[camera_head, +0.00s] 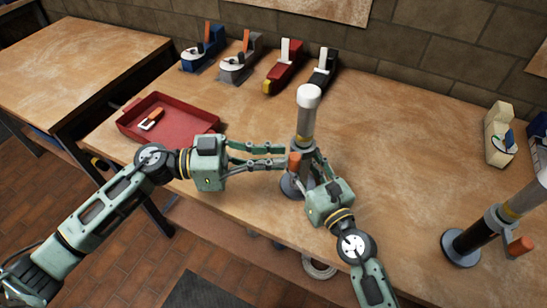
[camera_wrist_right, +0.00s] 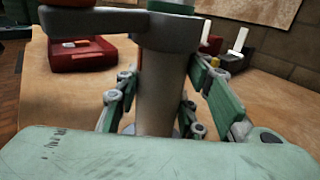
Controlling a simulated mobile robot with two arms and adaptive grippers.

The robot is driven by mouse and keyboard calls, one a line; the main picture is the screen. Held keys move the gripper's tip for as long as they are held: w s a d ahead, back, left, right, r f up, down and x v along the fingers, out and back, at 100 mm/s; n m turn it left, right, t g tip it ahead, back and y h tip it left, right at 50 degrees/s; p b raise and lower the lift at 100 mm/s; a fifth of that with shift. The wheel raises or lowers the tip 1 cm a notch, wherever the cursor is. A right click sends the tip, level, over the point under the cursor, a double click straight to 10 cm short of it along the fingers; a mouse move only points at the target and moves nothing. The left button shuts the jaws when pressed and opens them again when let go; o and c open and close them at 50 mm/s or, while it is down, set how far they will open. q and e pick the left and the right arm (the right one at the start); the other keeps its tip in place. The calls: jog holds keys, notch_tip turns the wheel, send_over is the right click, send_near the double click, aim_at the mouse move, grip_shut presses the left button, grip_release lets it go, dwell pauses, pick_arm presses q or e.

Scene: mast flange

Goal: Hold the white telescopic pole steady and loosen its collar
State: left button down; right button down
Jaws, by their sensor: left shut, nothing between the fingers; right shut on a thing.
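The white telescopic pole (camera_head: 308,98) stands upright on a round dark base (camera_head: 291,187) near the table's front edge. Its grey collar (camera_head: 302,146) has an orange lever (camera_head: 294,163) on the front left side. The collar also shows large at the top of the right wrist view (camera_wrist_right: 168,32). My right gripper (camera_head: 311,170) is shut on the pole below the collar, with its fingers on both sides of the tube (camera_wrist_right: 160,95). My left gripper (camera_head: 284,156) is shut and empty, its fingertips just left of the collar and lever. Whether they touch the lever is unclear.
A second pole with a dark tube (camera_head: 475,238) and orange lever stands at the right. A red tray (camera_head: 160,108) with an orange-and-white item is at the left. Several clamp-like tools (camera_head: 285,70) line the back wall.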

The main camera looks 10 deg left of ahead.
pick_arm(q)
jog(key=shift+s+d, duration=0.3)
jog(key=shift+d, duration=0.3)
dwell(0.5)
jog(key=w+d+n+t, duration=0.1)
jog(key=d+t, duration=0.1)
jog(key=d, duration=0.9)
jog(key=shift+w+d, duration=0.25)
dwell(0.5)
dwell(0.6)
